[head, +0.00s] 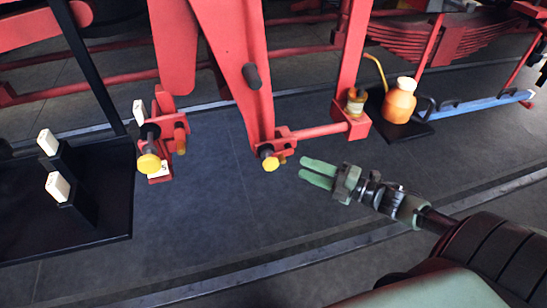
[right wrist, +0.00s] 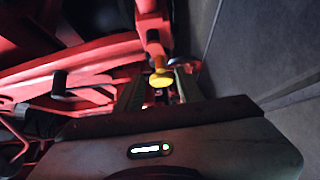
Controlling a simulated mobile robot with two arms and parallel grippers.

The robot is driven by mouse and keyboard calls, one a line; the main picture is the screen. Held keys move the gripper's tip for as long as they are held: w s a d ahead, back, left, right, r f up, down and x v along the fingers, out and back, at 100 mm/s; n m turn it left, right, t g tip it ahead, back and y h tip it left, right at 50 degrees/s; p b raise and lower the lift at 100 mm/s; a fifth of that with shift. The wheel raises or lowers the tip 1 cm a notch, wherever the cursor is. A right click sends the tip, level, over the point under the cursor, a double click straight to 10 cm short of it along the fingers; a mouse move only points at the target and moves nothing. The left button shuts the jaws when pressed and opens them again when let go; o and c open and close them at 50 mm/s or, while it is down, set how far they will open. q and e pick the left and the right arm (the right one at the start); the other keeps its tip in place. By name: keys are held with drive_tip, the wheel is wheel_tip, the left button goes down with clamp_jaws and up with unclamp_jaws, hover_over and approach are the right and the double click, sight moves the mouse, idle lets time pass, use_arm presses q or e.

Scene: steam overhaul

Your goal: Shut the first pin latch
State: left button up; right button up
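Two pin latches with yellow knobs hang on the red linkage in the head view. The left yellow knob (head: 149,163) has white tags by it. The right yellow knob (head: 270,164) sits at the foot of a red hanging arm. I cannot tell from the pictures which is the first latch, or whether either is shut. My right gripper (head: 304,169) has its green fingers apart and empty, pointing at the right knob from its right, with a gap between. In the right wrist view a yellow knob (right wrist: 161,79) shows between and beyond the finger ends. My left gripper is not in view.
A black stand (head: 110,200) with white tags (head: 58,186) is at the left. An orange pot (head: 399,101) stands on a black tray (head: 410,128) at the right, near a brass cup (head: 355,102). A blue bar (head: 490,102) lies behind. The grey floor (head: 230,205) in front is clear.

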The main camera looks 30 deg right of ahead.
sight(284, 157)
drive_tip(key=x, duration=0.7)
drive_tip(key=shift+p, duration=0.35)
drive_tip(key=shift+w, duration=0.15)
clamp_jaws()
drive_tip(key=shift+r+m+t+b, duration=0.1)
drive_tip(key=shift+m+t+b, duration=0.65)
drive_tip(key=shift+b, duration=0.25)
unclamp_jaws()
